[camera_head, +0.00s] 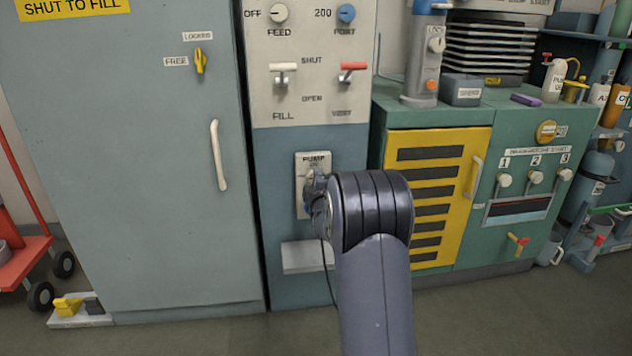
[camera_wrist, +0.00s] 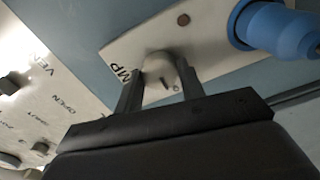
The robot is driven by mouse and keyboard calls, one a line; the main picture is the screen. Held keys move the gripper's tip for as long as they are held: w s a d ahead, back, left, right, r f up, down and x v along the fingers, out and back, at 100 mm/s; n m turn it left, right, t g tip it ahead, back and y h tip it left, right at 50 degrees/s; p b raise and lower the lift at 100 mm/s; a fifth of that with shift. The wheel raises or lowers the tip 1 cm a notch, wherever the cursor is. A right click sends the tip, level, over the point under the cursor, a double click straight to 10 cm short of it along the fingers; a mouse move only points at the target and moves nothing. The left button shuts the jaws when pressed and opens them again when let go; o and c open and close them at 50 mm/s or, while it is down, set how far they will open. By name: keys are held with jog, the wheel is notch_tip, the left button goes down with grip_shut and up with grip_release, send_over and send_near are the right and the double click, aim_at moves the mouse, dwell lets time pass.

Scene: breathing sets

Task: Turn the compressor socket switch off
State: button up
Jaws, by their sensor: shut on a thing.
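In the head view, a pale socket plate (camera_head: 300,205) labelled PUMP is on the blue-grey lower part of the panel, largely covered by my wrist. In the wrist view the same plate (camera_wrist: 215,28) runs diagonally, with the end of its label showing. My gripper (camera_wrist: 160,74) has its two dark fingers on either side of a rounded pale switch knob (camera_wrist: 161,66) on the plate and is shut on it. A blue plug (camera_wrist: 268,26) sits in the plate to the right of the fingers. The knob's exact setting is hard to read.
A control panel (camera_head: 307,100) with dials and levers is above the plate. A tall grey cabinet (camera_head: 130,200) stands left. A green unit (camera_head: 505,220) with a yellow louvred door (camera_head: 430,190) is close on the right. A pale ledge (camera_head: 300,257) is below the plate.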

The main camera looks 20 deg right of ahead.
jog(key=o, duration=1)
jog(key=shift+s, duration=0.1)
jog(key=p+v, duration=0.2)
jog(key=v, duration=0.8)
jog(key=shift+s+a+p, duration=0.1)
jog(key=shift+s+p, duration=0.2)
jog(key=shift+p, duration=0.1)
jog(key=b+x, duration=0.3)
jog(key=x, duration=0.8)
jog(key=shift+s+a, duration=0.1)
jog(key=shift+s, duration=0.05)
